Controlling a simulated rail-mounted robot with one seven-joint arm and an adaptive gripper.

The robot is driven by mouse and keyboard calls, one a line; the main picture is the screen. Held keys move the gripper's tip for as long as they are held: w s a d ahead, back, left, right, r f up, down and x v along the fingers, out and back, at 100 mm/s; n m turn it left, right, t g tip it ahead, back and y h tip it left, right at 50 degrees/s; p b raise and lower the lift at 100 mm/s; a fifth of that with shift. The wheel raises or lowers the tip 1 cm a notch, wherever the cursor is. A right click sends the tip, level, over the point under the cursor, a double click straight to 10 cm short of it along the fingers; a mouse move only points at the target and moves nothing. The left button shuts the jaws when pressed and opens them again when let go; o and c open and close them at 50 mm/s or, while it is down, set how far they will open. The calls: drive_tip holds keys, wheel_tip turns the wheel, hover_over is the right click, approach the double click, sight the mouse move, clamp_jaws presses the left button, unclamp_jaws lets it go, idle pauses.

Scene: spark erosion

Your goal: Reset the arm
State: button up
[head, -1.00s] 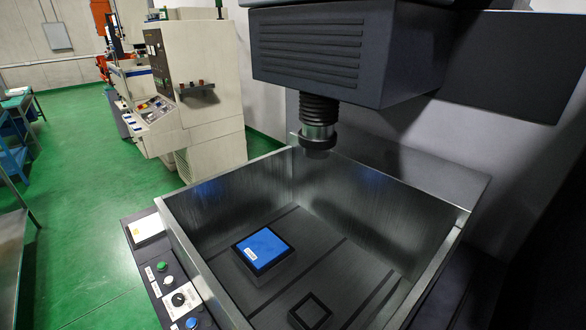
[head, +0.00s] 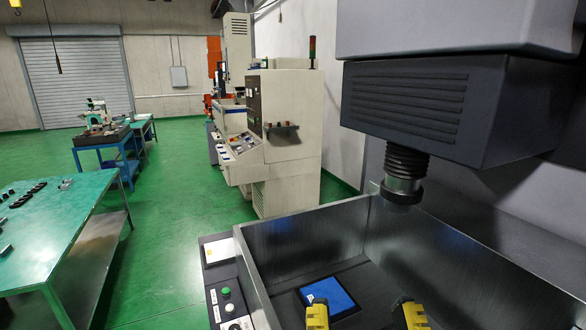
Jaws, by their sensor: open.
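My gripper (head: 361,316) shows at the bottom edge of the head view as two yellow fingertips set well apart. It is open, with nothing seen between the tips; the rest of it is out of frame. Behind the fingertips, in the machine's metal tank (head: 310,238), lies a flat blue block (head: 343,294) with a dark border and a small white label. The left fingertip overlaps its near edge in the picture. I cannot tell how high the gripper is above the block.
The dark machine head (head: 440,110) with its round spindle (head: 403,188) overhangs the tank. A control panel (head: 222,275) with buttons runs along the tank's left side. A green-topped table (head: 60,225) stands left, with green floor (head: 165,240) between. A beige machine (head: 290,140) stands behind.

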wheel_tip(320, 180, up, 18)
drive_tip(key=p, duration=1.8)
drive_tip(key=shift+r, duration=0.15)
drive_tip(key=shift+d, duration=0.1)
